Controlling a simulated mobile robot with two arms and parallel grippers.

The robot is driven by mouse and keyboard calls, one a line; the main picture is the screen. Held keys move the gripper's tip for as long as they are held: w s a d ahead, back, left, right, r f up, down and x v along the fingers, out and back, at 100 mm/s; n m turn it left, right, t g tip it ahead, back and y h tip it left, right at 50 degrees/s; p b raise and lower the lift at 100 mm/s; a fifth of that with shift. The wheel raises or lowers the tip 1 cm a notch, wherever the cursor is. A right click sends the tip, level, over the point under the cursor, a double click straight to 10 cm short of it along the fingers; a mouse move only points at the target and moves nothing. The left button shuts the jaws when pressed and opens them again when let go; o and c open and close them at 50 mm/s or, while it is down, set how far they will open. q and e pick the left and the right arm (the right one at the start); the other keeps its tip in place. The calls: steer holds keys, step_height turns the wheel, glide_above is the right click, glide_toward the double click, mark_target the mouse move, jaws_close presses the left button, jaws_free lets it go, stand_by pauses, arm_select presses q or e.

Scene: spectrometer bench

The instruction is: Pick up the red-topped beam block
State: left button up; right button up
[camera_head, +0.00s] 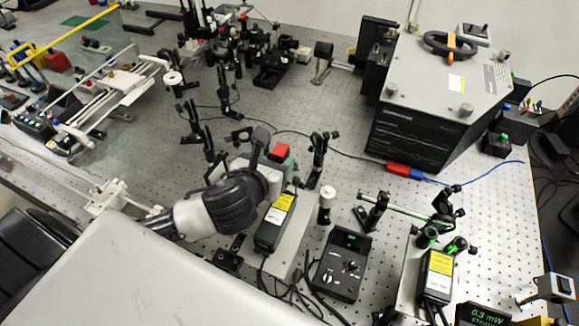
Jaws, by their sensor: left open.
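The red-topped beam block (279,151) stands on the perforated optical bench (345,105), near the middle of the head view. Its red top shows clearly, and its lower part is partly hidden by my gripper. My left gripper (268,150) is open and right at the block, with one dark finger just left of the red top. The other finger is not clear, so I cannot tell whether the block lies between the fingers. My right gripper is not in view.
A yellow-labelled black laser box (274,221) lies just in front of the block. A black post mount (317,158) stands close to its right. A black control box (343,263) is nearer me. A large dark instrument (412,135) stands back right.

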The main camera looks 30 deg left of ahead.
mark_target(279, 150)
arm_select(q)
steer(key=x, duration=0.2)
steer(key=shift+w+a+f, duration=0.1)
steer(key=shift+w+a, duration=0.15)
steer(key=shift+w, duration=0.05)
steer(key=shift+w+f, duration=0.15)
steer(key=shift+w, duration=0.1)
steer(key=x, duration=0.1)
steer(key=p+x, duration=0.1)
steer(key=x, duration=0.2)
steer(key=shift+a+f+p, duration=0.3)
steer(key=shift+a+p, duration=0.05)
steer(key=shift+w+f, duration=0.25)
steer(key=shift+w, duration=0.15)
steer(key=shift+c, duration=1)
steer(key=c, duration=0.5)
jaws_close()
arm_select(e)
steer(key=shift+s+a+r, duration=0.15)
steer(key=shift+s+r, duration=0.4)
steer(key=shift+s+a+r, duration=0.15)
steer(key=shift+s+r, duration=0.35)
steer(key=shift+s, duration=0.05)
arm_select(q)
steer(key=shift+r, duration=0.1)
